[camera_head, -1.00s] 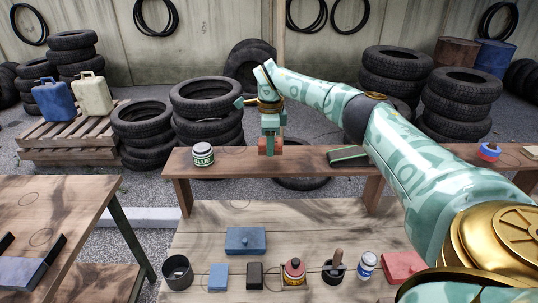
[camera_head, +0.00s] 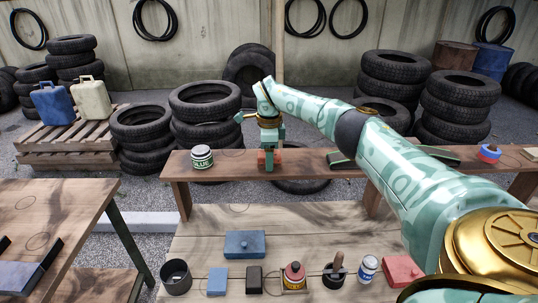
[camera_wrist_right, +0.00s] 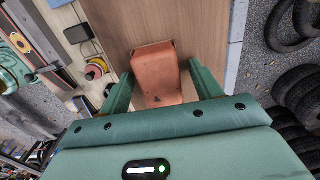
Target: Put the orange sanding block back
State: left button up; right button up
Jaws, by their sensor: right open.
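The orange sanding block (camera_head: 276,159) stands on the raised wooden shelf, partly hidden behind my right gripper (camera_head: 269,160). In the right wrist view the block (camera_wrist_right: 157,75) lies between the two green fingers of my right gripper (camera_wrist_right: 160,85). The fingers are open, one on each side of the block, with a narrow gap visible at least on the left side. Whether either finger touches it cannot be told. My left gripper is not in view.
On the shelf (camera_head: 320,170) stand a green-labelled glue tin (camera_head: 202,157) to the left, a dark green-edged object behind my arm and a red-blue item (camera_head: 489,153). On the lower table (camera_head: 330,222) are a blue box (camera_head: 245,243), a dark cup (camera_head: 176,277) and several small items.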

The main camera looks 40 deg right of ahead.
notch_tip(320, 180, up, 12)
jog(key=p, duration=0.2)
jog(key=shift+r, duration=0.2)
jog(key=shift+f, duration=0.1)
